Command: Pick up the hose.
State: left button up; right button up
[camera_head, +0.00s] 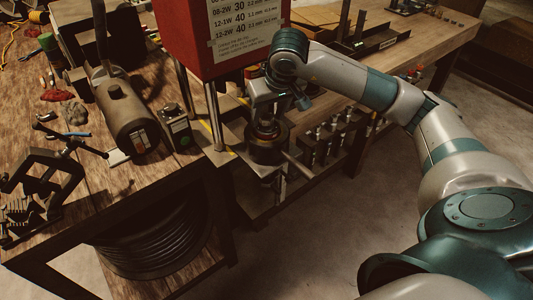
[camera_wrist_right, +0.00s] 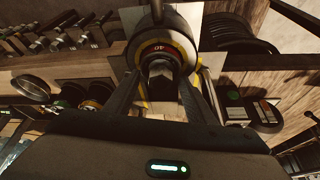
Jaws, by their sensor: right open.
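My right gripper (camera_wrist_right: 162,100) is open, with its two fingers on either side of the crimper's round die head (camera_wrist_right: 160,48) in the wrist view. In the head view the right gripper (camera_head: 266,112) is just above the black crimper head (camera_head: 267,146), its fingertips partly hidden. A dark piece with a pale end (camera_wrist_right: 161,70) stands in the ring between the fingers; I cannot tell whether it is the hose's end or whether the fingers touch it. A coil of black hose (camera_head: 150,248) lies on the shelf under the left bench. My left gripper is not in view.
The red press body (camera_head: 215,35) stands close behind the gripper, with a metal post (camera_head: 213,115) beside it. A rack of dies (camera_head: 335,130) is to the right. The left bench holds a black cylinder (camera_head: 125,112) and a vise-like tool (camera_head: 40,190). The floor is clear.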

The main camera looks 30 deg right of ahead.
dwell(0.4)
grip_shut()
jog(key=shift+r, duration=0.15)
jog(key=shift+w+r+b, duration=0.1)
jog(key=shift+r+b, duration=0.35)
jog(key=shift+r, duration=0.35)
notch_tip(320, 180, up, 26)
jog(key=b, duration=0.3)
jog(key=shift+b, duration=0.3)
dwell(0.3)
